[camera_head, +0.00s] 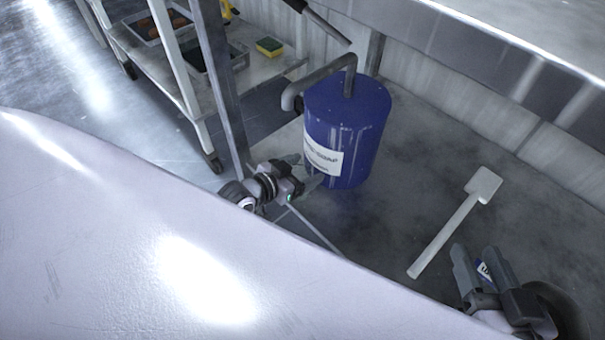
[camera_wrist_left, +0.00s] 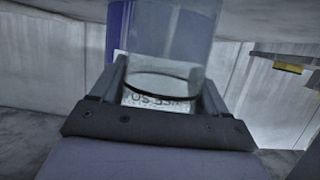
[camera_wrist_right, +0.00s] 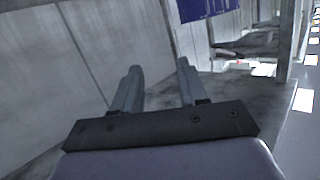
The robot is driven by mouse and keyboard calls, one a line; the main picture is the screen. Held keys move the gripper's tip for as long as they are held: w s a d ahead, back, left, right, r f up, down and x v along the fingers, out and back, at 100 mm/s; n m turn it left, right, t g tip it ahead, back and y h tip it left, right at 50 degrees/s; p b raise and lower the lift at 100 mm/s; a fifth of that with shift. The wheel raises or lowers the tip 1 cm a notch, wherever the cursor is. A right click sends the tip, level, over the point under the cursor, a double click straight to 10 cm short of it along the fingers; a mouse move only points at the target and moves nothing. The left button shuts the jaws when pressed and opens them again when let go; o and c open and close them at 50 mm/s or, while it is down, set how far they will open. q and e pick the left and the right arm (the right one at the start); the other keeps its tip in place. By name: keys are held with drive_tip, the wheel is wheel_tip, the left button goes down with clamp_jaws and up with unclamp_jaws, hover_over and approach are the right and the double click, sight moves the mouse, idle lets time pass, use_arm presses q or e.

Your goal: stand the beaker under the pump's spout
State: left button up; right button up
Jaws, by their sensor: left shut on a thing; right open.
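The blue drum (camera_head: 345,130) stands upright with a white label, and the grey pump's pipe rises from its top and bends left to a downturned spout (camera_head: 291,97). My left gripper (camera_head: 308,178) is low beside the drum's near left side, below the spout. In the left wrist view it is shut on the clear beaker (camera_wrist_left: 165,45), with the drum (camera_wrist_left: 122,30) and its label behind the glass. The beaker is hard to make out in the head view. My right gripper (camera_head: 481,262) is open and empty at the lower right; it also shows in the right wrist view (camera_wrist_right: 158,82).
A white paddle (camera_head: 455,222) lies on the grey floor right of the drum. A wheeled shelf cart (camera_head: 262,72) with trays and a yellow-green sponge (camera_head: 269,46) stands at the back left. A large pale surface (camera_head: 150,235) fills the near left. A metal counter (camera_head: 480,40) runs along the upper right.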

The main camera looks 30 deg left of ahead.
use_arm(q)
drive_tip(key=shift+f, duration=0.1)
drive_tip(key=o, duration=0.6)
drive_tip(key=shift+f, duration=0.1)
drive_tip(key=o, duration=0.4)
drive_tip(key=shift+o, duration=0.2)
